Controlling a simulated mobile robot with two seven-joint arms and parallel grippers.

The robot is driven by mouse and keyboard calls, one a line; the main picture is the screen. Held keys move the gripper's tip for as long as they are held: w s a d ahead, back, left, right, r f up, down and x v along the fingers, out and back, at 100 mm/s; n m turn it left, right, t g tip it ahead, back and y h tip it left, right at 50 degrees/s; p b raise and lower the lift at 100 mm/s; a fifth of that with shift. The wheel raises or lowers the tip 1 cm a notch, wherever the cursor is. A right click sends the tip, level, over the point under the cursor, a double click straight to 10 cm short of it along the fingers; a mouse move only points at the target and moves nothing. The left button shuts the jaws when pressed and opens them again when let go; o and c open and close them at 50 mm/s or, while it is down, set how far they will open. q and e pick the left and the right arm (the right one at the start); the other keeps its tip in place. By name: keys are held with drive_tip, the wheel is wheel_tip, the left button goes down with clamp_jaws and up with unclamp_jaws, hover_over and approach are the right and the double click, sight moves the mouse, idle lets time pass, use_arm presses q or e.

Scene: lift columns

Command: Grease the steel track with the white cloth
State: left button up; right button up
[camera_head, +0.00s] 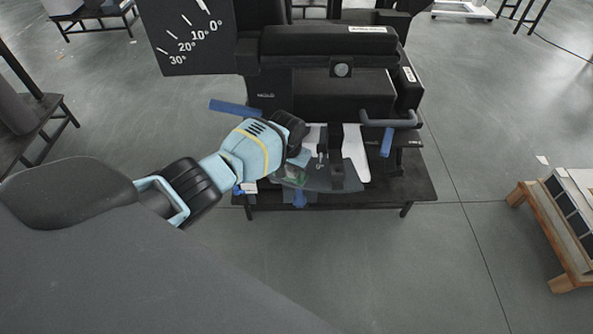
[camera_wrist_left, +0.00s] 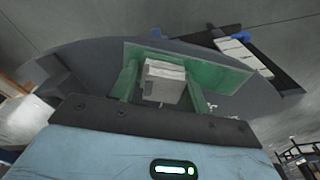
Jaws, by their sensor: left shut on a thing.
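My left gripper (camera_head: 294,176) reaches in from the left, low in front of a black machine. In the left wrist view its green fingers (camera_wrist_left: 164,72) are shut on a small whitish folded block, which looks like the white cloth (camera_wrist_left: 164,82). A curved dark grey plate, possibly the steel track (camera_head: 318,181), lies just beyond the fingers. It also fills much of the left wrist view (camera_wrist_left: 90,58). I cannot tell whether the cloth touches it. In the head view the cloth is hidden or too small to make out. My right gripper is not in view.
The black machine (camera_head: 330,95) stands on a low black table (camera_head: 405,188), with an angle scale plate (camera_head: 190,35) at upper left. Blue handles (camera_head: 387,142) stick out at its sides. A wooden bench (camera_head: 545,225) is at right. Open grey floor lies in front.

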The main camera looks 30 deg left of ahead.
use_arm(q)
drive_tip(key=shift+s+a, duration=0.1)
drive_tip(key=shift+a, duration=0.3)
drive_tip(key=shift+a, duration=0.15)
drive_tip(key=shift+s+a, duration=0.1)
drive_tip(key=shift+a, duration=1.35)
drive_tip(key=shift+a, duration=0.15)
drive_tip(key=shift+a, duration=1.4)
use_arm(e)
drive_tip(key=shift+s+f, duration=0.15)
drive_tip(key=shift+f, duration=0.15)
use_arm(q)
drive_tip(key=shift+s+a, duration=0.1)
drive_tip(key=shift+a, duration=0.05)
